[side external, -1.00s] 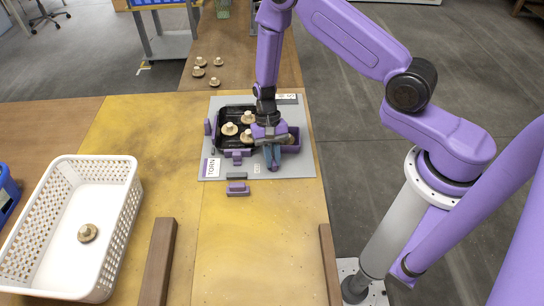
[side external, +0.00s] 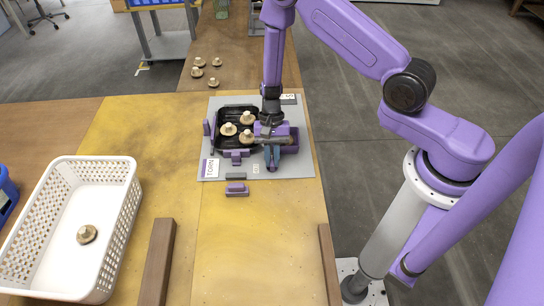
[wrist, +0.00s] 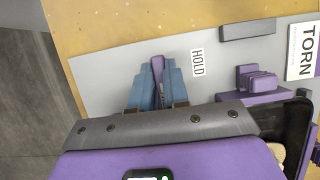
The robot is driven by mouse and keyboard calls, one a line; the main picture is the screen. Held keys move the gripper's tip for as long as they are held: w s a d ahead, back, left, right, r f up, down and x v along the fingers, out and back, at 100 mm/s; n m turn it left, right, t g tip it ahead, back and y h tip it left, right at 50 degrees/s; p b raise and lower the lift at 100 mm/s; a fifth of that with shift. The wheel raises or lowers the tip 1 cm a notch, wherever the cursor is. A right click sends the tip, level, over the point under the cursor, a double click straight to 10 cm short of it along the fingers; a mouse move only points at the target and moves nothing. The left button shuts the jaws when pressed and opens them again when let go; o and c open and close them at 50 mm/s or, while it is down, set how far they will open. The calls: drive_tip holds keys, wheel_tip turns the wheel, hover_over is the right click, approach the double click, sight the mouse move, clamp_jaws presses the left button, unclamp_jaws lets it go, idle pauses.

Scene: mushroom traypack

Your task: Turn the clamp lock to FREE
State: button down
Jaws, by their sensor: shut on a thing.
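A narrow purple piece (wrist: 157,66), which looks like the clamp lock's lever, stands between the blue fingertips of my gripper (wrist: 156,80) in the wrist view. The jaws are shut on it, beside a white HOLD label (wrist: 197,62). No FREE label is readable. In the side view my gripper (side external: 272,160) points down over the front right of the grey board (side external: 300,170). The fingers hide most of the lever there. A stepped purple clamp block (wrist: 258,82) sits by the black tray (wrist: 297,125), to the right of the fingers.
The black tray (side external: 219,128) holds several mushrooms. A white basket (side external: 130,200) with one mushroom is at left. Loose mushrooms (side external: 213,82) lie behind.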

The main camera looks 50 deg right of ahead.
drive_tip(key=c, duration=1.1)
unclamp_jaws()
drive_tip(key=shift+f, duration=0.1)
drive_tip(key=v, duration=1.7)
drive_tip(key=shift+w+r, duration=0.15)
drive_tip(key=shift+r, duration=0.05)
drive_tip(key=s+a+r+n+h, duration=0.2)
drive_tip(key=s+a+r+n, duration=0.2)
drive_tip(key=s+r+n, duration=0.15)
drive_tip(key=s+d+r+n+t, duration=0.1)
drive_tip(key=s+r+n, duration=0.1)
drive_tip(key=s+n, duration=0.3)
drive_tip(key=s+r+n+t, duration=0.1)
drive_tip(key=s+r+n, duration=0.1)
drive_tip(key=s+n, duration=0.4)
drive_tip(key=s+d+r+n+t, duration=0.1)
drive_tip(key=s+r+n, duration=0.2)
drive_tip(key=s, duration=0.8)
drive_tip(key=shift+d+r+n+h, duration=0.1)
drive_tip(key=shift+d+n+h, duration=0.3)
drive_tip(key=shift+n, duration=0.75)
